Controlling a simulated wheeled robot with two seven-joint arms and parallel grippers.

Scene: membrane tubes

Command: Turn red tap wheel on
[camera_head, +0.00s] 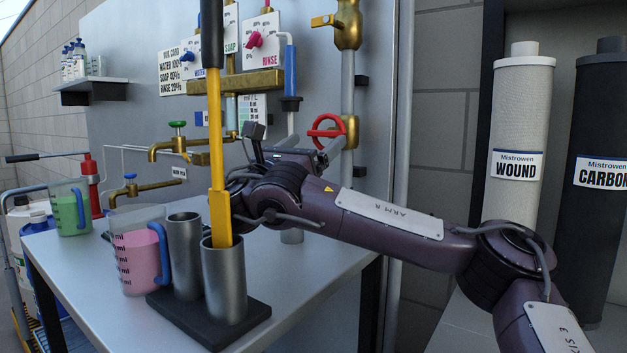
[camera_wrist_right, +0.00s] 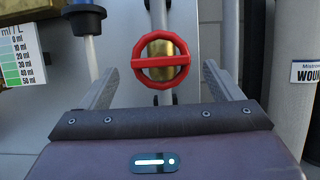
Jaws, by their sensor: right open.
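The red tap wheel (camera_head: 327,131) is a ring with a crossbar on a brass fitting of the vertical pipe, right of the panel. In the right wrist view the red tap wheel (camera_wrist_right: 161,68) is straight ahead, between and beyond the fingers, its bar nearly level. My right gripper (camera_head: 318,150) reaches toward it from below in the head view. In the right wrist view the right gripper (camera_wrist_right: 160,85) is open and empty, with a finger on each side of the wheel. I cannot tell the exact gap. My left gripper is not in view.
A yellow-handled tool (camera_head: 216,150) stands in a metal cup (camera_head: 225,285) on the table (camera_head: 300,280), close to my right arm. A pink jug (camera_head: 135,260) and a green jug (camera_head: 70,212) stand left. Filter cylinders (camera_head: 520,140) stand right.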

